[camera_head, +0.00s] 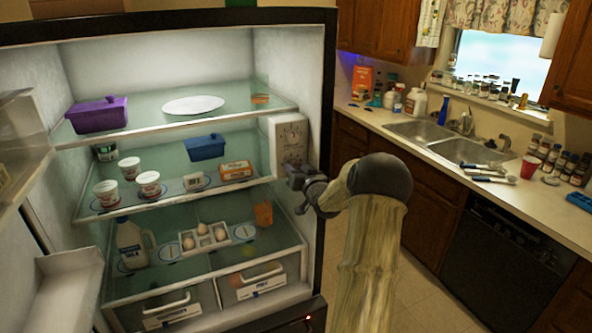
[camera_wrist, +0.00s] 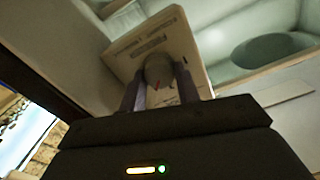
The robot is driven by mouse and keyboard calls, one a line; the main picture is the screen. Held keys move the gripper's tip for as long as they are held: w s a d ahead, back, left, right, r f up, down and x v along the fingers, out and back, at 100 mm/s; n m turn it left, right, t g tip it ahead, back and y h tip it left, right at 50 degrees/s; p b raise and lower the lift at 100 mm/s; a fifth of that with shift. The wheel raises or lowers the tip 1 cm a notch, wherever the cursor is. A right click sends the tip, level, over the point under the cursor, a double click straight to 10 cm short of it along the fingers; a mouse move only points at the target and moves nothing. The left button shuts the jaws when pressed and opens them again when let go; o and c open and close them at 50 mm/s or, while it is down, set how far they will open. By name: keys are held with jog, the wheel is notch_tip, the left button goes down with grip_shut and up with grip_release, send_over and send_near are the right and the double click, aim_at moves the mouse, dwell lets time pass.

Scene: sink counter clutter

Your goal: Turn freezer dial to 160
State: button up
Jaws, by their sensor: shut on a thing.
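In the head view the white control panel (camera_head: 290,140) is on the fridge's right inner wall, below the top shelf. My gripper (camera_head: 297,180) is at its lower part there and hides the dial. The numbers on the panel are too small to read.
The open fridge has glass shelves (camera_head: 185,165) holding a purple container (camera_head: 98,115), white cups, a milk jug (camera_head: 130,245) and an egg tray (camera_head: 205,238). The shelf edges are close to my gripper. A sink counter (camera_head: 400,125) with clutter stands at the right.

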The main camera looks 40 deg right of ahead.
jog(key=shift+m+b, duration=0.45)
jog(key=shift+m, duration=0.45)
jog(key=o, duration=1)
jog(key=shift+s+b, duration=0.3)
jog(key=shift+s, duration=0.2)
jog(key=shift+b+v, duration=2.75)
jog(key=shift+v, duration=5.5)
